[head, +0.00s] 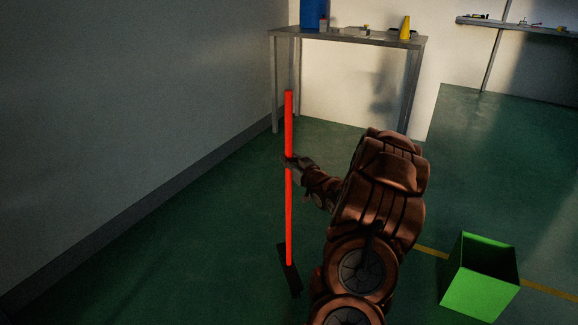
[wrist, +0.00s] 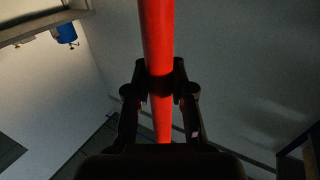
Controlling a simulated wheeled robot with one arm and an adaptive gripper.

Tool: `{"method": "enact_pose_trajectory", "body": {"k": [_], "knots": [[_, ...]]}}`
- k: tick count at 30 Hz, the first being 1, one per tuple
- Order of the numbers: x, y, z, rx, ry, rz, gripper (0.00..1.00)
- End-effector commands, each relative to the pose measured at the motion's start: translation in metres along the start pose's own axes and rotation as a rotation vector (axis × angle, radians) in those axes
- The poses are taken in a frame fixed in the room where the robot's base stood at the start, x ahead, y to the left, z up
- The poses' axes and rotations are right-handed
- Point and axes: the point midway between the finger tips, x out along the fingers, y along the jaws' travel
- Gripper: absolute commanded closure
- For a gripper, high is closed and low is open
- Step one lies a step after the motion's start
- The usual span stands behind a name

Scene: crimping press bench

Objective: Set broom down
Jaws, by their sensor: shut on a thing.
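The broom (head: 289,215) has a long red handle and a dark head (head: 289,272) at its lower end. It stands close to upright in the head view, left of my arm. I cannot tell whether the broom head touches the floor. My gripper (head: 291,162) is shut around the handle at about its middle. In the wrist view the red handle (wrist: 156,35) runs between the two fingers of my gripper (wrist: 160,82). The fingers cover a short part of the handle.
A metal table (head: 345,37) with a blue container (head: 313,14) and a yellow cone (head: 405,27) stands behind the broom. A grey wall (head: 140,90) is at left. An open green bin (head: 478,285) stands at right. Green floor (head: 190,235) is clear around the broom.

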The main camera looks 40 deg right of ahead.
Motion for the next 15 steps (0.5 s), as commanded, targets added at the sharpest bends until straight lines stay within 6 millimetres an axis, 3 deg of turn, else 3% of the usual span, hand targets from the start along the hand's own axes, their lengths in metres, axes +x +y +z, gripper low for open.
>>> {"method": "enact_pose_trajectory", "body": {"k": [4, 15], "knots": [[0.0001, 0.0004, 0.0165, 0.000, 0.002, 0.000, 1.00], [0.0000, 0.0005, 0.0180, -0.001, 0.003, 0.000, 1.00]]}}
